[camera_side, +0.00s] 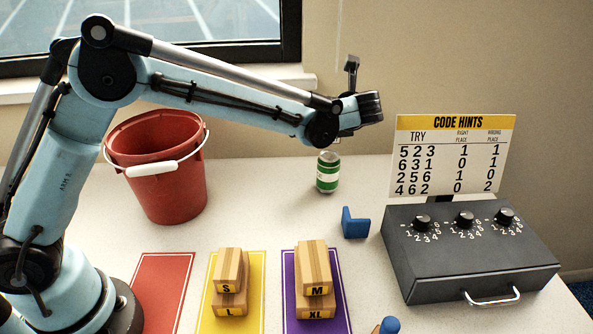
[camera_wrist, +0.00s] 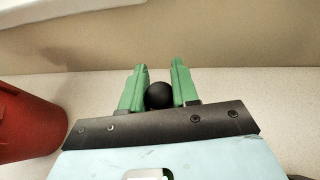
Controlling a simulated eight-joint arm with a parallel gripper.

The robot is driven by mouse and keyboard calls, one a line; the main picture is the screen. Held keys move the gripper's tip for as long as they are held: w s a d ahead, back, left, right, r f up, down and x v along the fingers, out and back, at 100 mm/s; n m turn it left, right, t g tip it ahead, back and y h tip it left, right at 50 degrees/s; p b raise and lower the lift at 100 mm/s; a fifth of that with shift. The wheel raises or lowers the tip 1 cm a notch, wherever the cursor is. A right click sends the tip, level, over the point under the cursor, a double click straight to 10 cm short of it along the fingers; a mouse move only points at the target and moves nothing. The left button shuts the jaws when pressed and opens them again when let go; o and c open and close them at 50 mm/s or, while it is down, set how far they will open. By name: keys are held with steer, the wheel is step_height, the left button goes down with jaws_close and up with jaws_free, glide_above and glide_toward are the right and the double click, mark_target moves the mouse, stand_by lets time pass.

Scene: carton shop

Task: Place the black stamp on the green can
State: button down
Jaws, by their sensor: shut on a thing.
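In the wrist view, my gripper (camera_wrist: 159,82) has its two green fingers closed on a round black knob, the handle of the black stamp (camera_wrist: 158,96). The rest of the stamp is hidden below the knob. In the side view, the end of my arm is raised at the back of the table, and I cannot make out the stamp there. The green can (camera_side: 327,173), with a white band, stands upright on the table below my wrist. There is a visible gap between my wrist and the can. The can does not show in the wrist view.
A red bucket (camera_side: 160,185) stands at the back left. A black dial box (camera_side: 470,265) with a code-hints sign (camera_side: 452,165) stands right. Cartons are stacked on yellow (camera_side: 248,300) and purple (camera_side: 337,305) mats; the red mat (camera_side: 160,290) looks bare. A blue bracket (camera_side: 355,223) is nearby.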

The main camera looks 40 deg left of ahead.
steer(key=shift+f, duration=1.65)
steer(key=c, duration=0.8)
jaws_free()
steer(key=shift+f, duration=0.15)
steer(key=shift+c, duration=0.2)
